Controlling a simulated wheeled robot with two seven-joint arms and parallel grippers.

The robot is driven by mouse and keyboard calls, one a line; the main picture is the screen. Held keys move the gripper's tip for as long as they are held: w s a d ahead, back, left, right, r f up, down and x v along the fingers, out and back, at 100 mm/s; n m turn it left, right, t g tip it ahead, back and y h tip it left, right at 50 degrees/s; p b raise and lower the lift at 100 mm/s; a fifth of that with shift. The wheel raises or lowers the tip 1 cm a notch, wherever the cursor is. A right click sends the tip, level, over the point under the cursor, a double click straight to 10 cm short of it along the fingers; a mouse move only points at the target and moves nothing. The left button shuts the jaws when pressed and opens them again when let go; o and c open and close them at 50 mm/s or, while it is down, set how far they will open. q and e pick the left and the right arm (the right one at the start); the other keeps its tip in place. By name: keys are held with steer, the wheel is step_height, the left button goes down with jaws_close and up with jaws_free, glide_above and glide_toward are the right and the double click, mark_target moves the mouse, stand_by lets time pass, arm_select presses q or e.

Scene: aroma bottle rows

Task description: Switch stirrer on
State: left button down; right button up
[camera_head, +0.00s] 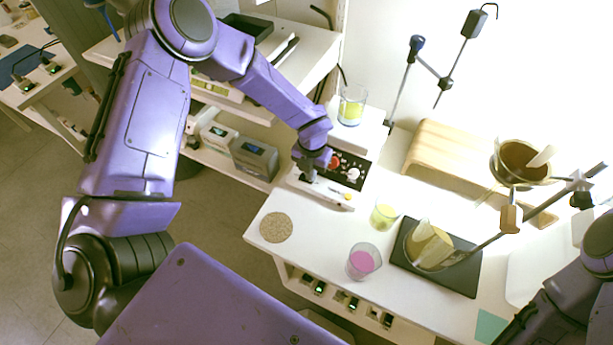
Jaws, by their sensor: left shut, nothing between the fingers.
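The stirrer (375,140) is a white box with a dark front panel (349,168) carrying a red knob and a pale knob. A glass beaker of yellow-green liquid (351,108) stands on its top. My left gripper (312,178) is shut and empty at the left end of the panel, and it hides that part of the panel. I cannot tell whether its fingertips touch the panel. My right arm shows at the lower right edge, but its gripper is not visible.
A round cork mat (276,227), a yellow beaker (384,216) and a pink beaker (363,262) stand in front. A bowl sits on a dark pad (462,276). A wooden stand (440,150), metal rods and a funnel are at the right. Shelves stand at the left.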

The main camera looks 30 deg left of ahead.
arm_select(q)
steer(key=shift+f, duration=0.35)
steer(key=shift+r, duration=0.1)
step_height(320, 180, up, 7)
steer(key=p, duration=0.5)
stand_by(0.5)
